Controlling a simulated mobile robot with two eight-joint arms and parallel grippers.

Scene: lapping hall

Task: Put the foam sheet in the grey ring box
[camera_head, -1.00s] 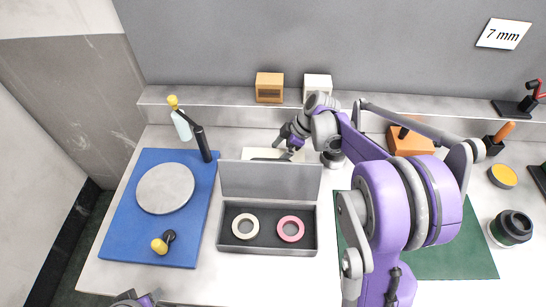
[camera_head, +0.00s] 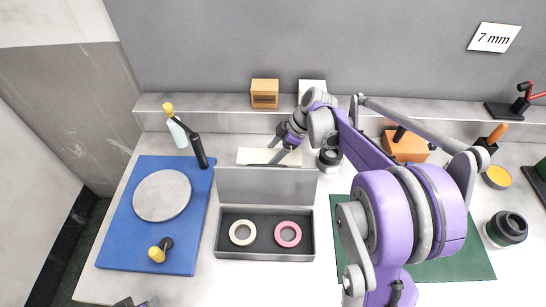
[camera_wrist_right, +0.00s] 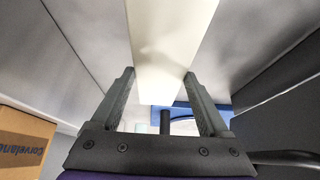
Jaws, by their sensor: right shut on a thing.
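The foam sheet (camera_head: 252,156) is a flat cream piece behind the raised lid of the grey ring box (camera_head: 266,257). The lid hides part of the sheet in the head view. The box stands open, with a cream ring (camera_head: 242,232) and a pink ring (camera_head: 288,234) inside. My right gripper (camera_head: 275,157) is behind the lid, shut on the foam sheet. In the right wrist view, the pale sheet (camera_wrist_right: 170,40) runs between the fingers of the right gripper (camera_wrist_right: 160,76). Only a small part of my left gripper (camera_head: 136,302) shows at the bottom edge; its fingers are not clear.
A blue mat (camera_head: 118,252) with a grey disc (camera_head: 162,195) lies left of the box. A spray bottle (camera_head: 177,130) stands behind it. A green mat (camera_head: 465,265) lies right. Small boxes, one orange (camera_head: 265,95), stand on the back ledge. An orange block (camera_head: 408,148) stands at right.

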